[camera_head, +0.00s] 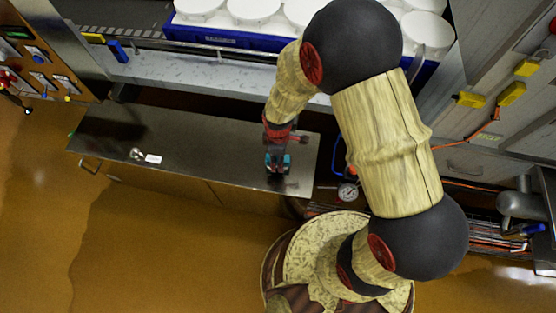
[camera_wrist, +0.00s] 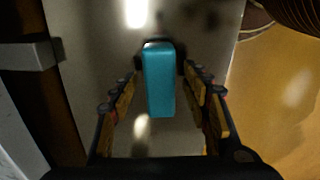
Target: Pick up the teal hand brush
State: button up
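The teal hand brush (camera_wrist: 160,85) shows in the wrist view as a long teal block, seen from above over the grey metal bench top. My gripper (camera_wrist: 160,72) is open, with one finger on each side of the brush. A narrow gap seems to show on both sides, though the far fingertips are dark and contact there is hard to judge. In the head view my gripper (camera_head: 277,162) points down at the right part of the bench. Only small teal parts of the brush (camera_head: 287,159) show around it; the rest is hidden.
The metal bench (camera_head: 205,150) has a small metal item (camera_head: 136,154) and a white label (camera_head: 153,159) at its left. A blue crate (camera_head: 225,38) of white moulds (camera_head: 253,9) stands behind. A round gauge (camera_head: 348,193) is right of the bench. The orange floor in front is clear.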

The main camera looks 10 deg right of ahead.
jog(key=shift+c, duration=1.3)
grip_shut()
jog(key=shift+r, duration=0.1)
jog(key=shift+r, duration=0.25)
notch_tip(320, 180, up, 4)
jog(key=shift+f+p, duration=0.1)
jog(key=shift+p, duration=1.15)
jog(key=s+d+r+p, duration=0.5)
jog(key=s+d+r, duration=0.4)
jog(key=s, duration=0.1)
jog(key=shift+d, duration=0.4)
